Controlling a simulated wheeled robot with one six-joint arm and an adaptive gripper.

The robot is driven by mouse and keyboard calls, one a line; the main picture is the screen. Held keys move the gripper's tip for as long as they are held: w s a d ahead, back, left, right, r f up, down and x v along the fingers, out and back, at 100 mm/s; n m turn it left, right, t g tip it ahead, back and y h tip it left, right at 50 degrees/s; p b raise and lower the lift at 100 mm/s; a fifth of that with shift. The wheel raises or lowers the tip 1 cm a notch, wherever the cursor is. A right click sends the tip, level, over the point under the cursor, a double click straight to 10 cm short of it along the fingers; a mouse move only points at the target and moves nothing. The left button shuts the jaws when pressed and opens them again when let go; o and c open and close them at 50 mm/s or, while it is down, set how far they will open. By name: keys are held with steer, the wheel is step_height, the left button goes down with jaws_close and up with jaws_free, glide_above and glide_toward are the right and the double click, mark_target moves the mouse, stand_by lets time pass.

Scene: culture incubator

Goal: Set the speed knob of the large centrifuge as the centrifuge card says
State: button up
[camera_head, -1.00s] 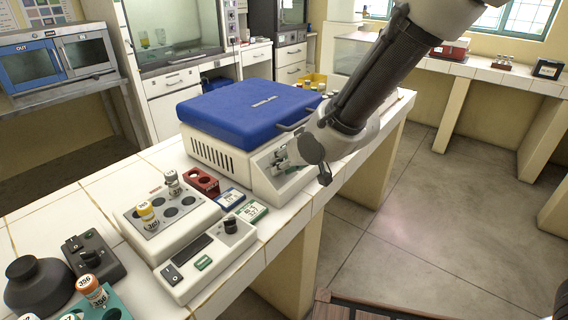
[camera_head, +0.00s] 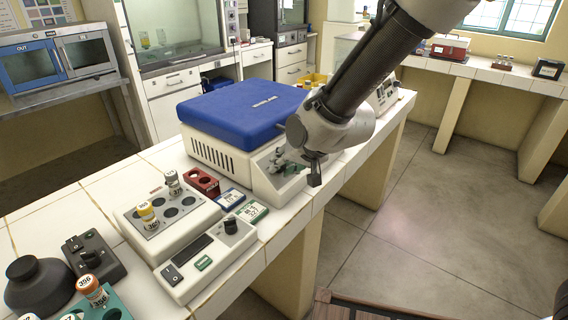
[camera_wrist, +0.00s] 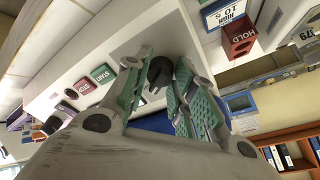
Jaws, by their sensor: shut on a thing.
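The large centrifuge (camera_head: 215,152) has a closed blue lid (camera_head: 245,112) and a sloped white front panel. Its dark speed knob (camera_wrist: 159,71) sits on that panel, between my fingertips in the wrist view. My gripper (camera_head: 288,165) is at the panel in the head view, its green-padded fingers shut on the knob, and it shows in the wrist view (camera_wrist: 160,85). My wrist hides most of the knob in the head view. A blue-edged card (camera_wrist: 228,12) reads HIGH 10 S. A green-edged card (camera_head: 252,211) lies nearby; I cannot tell which is the centrifuge card.
Green START (camera_wrist: 103,73) and red STOP (camera_wrist: 84,87) buttons are on the panel near my fingers. A red rack (camera_head: 203,181) stands beside the centrifuge. A white block with vials (camera_head: 150,232) and a small control box (camera_head: 205,262) are nearer. The aisle floor (camera_head: 420,215) is clear.

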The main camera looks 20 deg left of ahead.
steer(key=o, duration=1)
steer(key=s+d+r, duration=0.1)
steer(key=s+d, duration=0.2)
steer(key=d, duration=0.1)
steer(key=s+d+r, duration=0.1)
steer(key=s+d, duration=0.1)
steer(key=d, duration=0.2)
steer(key=s+d+r, duration=0.1)
steer(key=s+d, duration=0.2)
steer(key=d, duration=0.1)
steer(key=shift+s+d+r, duration=0.3)
steer(key=shift+d, duration=0.1)
